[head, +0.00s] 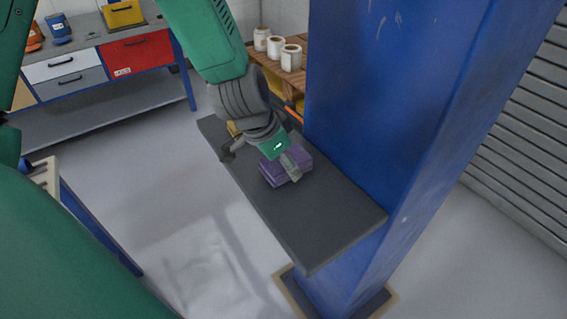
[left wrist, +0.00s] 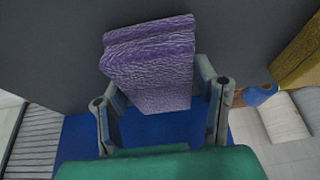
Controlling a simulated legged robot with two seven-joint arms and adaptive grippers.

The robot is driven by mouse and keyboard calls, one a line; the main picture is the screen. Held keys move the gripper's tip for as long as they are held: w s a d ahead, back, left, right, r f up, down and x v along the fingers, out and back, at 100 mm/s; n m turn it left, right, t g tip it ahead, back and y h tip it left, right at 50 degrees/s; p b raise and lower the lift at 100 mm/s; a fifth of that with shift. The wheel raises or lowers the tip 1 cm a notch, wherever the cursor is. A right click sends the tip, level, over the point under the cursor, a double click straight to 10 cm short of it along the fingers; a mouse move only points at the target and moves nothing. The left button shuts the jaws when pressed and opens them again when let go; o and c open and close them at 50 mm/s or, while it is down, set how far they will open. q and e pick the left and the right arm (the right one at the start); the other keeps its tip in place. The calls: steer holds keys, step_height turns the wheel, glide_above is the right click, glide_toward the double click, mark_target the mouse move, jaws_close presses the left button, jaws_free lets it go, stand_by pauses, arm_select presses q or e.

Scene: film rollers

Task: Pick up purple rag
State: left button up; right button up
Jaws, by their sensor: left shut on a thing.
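The purple rag (head: 272,172) is a folded, textured block at the dark grey shelf (head: 315,222) in front of the blue column. My left gripper (head: 290,167) reaches down over it from above. In the left wrist view the rag (left wrist: 150,60) lies between the two fingers of my left gripper (left wrist: 160,105), which is shut on it. I cannot tell whether the rag touches the shelf or is just above it. My right gripper is in neither view.
The blue column (head: 400,110) rises right behind the shelf. A yellow object (left wrist: 300,55) sits near the gripper on the shelf. White rolls (head: 290,57) stand on a wooden surface behind. A workbench (head: 110,95) with drawers is at the back left. The shelf's front end is clear.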

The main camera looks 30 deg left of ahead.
arm_select(q)
steer(key=shift+r, duration=0.45)
steer(key=r, duration=0.2)
steer(key=a+r+p, duration=0.1)
steer(key=r, duration=0.3)
steer(key=shift+a+r, duration=0.35)
steer(key=shift+a, duration=0.05)
steer(key=shift+d+r+p, duration=0.25)
steer(key=shift+r+p, duration=0.05)
steer(key=shift+r, duration=0.7)
steer(key=shift+d+r, duration=0.25)
steer(key=shift+r, duration=0.05)
steer(key=shift+d+r, duration=0.1)
steer(key=shift+d, duration=0.3)
steer(key=shift+o, duration=0.8)
steer(key=shift+a, duration=0.8)
steer(key=shift+c, duration=0.7)
steer(key=shift+d, duration=0.1)
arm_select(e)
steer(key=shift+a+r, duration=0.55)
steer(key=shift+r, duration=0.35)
